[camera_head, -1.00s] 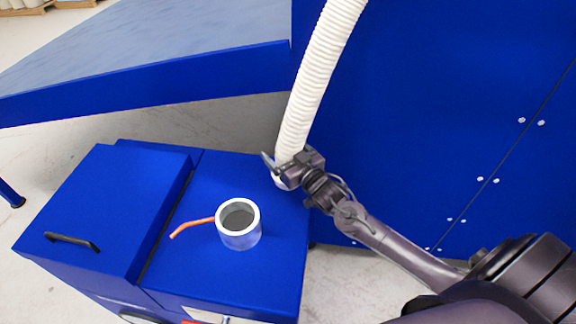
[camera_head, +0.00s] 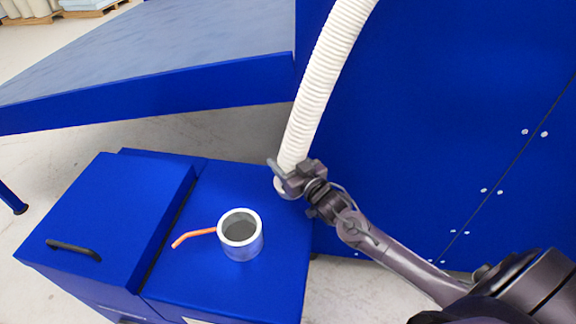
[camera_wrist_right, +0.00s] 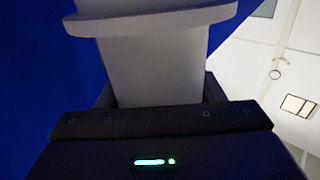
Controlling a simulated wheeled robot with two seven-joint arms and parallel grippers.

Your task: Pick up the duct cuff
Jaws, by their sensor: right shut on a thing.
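The duct cuff is the white end piece of a ribbed white hose (camera_head: 318,88) in the head view, low on the hose and mostly hidden by my gripper. In the right wrist view the cuff (camera_wrist_right: 155,65) is a pale tube with a wide flange, filling the space between the jaws. My right gripper (camera_head: 282,178) is shut on the cuff, above the rear right of the blue box. It also shows at the bottom of the right wrist view (camera_wrist_right: 158,105). My left gripper is not in view.
A blue box (camera_head: 210,185) stands below, with a black handle (camera_head: 73,250) on its lid. On it is a grey-white metal pipe stub (camera_head: 241,240) with an orange lever (camera_head: 194,237). A tall blue panel (camera_head: 440,110) stands behind my arm. A sloped blue table (camera_head: 150,105) is at the upper left.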

